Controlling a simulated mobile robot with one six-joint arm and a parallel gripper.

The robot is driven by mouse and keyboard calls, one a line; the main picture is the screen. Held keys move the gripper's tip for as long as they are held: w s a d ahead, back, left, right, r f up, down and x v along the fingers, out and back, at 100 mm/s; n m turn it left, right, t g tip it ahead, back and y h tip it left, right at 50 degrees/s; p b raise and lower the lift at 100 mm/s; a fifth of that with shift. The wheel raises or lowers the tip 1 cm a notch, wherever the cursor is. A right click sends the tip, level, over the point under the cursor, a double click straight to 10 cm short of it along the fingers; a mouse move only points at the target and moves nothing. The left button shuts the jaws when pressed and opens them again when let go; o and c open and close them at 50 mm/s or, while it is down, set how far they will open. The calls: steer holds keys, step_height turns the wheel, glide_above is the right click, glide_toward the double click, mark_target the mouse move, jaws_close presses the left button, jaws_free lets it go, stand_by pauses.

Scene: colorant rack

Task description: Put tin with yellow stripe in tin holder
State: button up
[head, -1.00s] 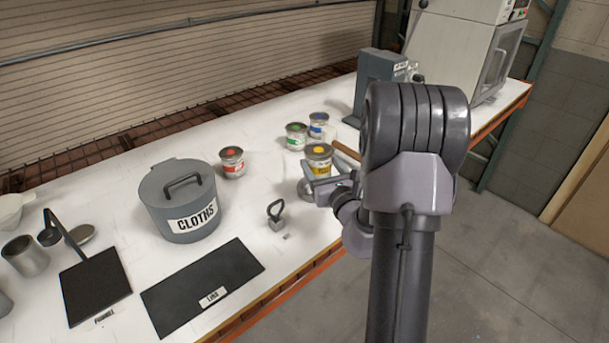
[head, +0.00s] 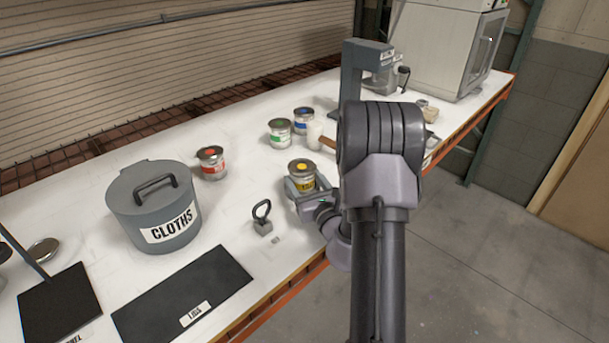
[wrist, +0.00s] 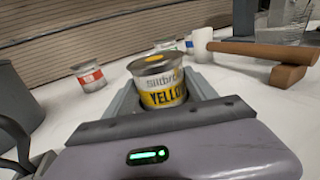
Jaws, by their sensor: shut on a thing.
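The tin with the yellow stripe (head: 301,172) is near the front edge of the white table in the head view. Its label reads "YELLOW" and it has a yellow dot on its lid; it also shows upright in the wrist view (wrist: 158,82). My gripper (head: 301,188) is shut on this tin, with one jaw on each side in the wrist view (wrist: 160,98). I cannot tell whether the tin's base touches the table. I cannot make out which thing is the tin holder; a grey upright stand (head: 353,75) at the back is partly hidden by my arm.
A red tin (head: 211,163), green tin (head: 280,134) and blue tin (head: 304,121) stand behind. A small weight with a ring (head: 263,220), a "CLOTHS" bin (head: 155,210) and a dark "LIDS" mat (head: 185,290) lie left. A wooden-handled mallet (wrist: 265,52) lies right.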

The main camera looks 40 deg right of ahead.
steer(key=shift+r, duration=0.15)
steer(key=shift+f, duration=0.25)
steer(key=o, duration=1.7)
steer(key=shift+c, duration=0.2)
steer(key=shift+r, duration=0.1)
steer(key=shift+s+r, duration=0.1)
steer(key=shift+r, duration=0.05)
steer(key=p+v, duration=0.1)
steer(key=v, duration=0.2)
steer(key=p+v, duration=0.1)
steer(key=v, duration=0.2)
steer(key=p+v, duration=0.1)
steer(key=v, duration=0.3)
steer(key=shift+a+r, duration=0.1)
steer(key=shift+r, duration=0.25)
steer(key=shift+s+a+f+p, duration=0.15)
steer(key=shift+s+p, duration=0.25)
steer(key=shift+p, duration=0.2)
steer(key=shift+s+a+f+p, duration=0.1)
steer(key=shift+s+f+p, duration=0.05)
steer(key=shift+s+p, duration=0.35)
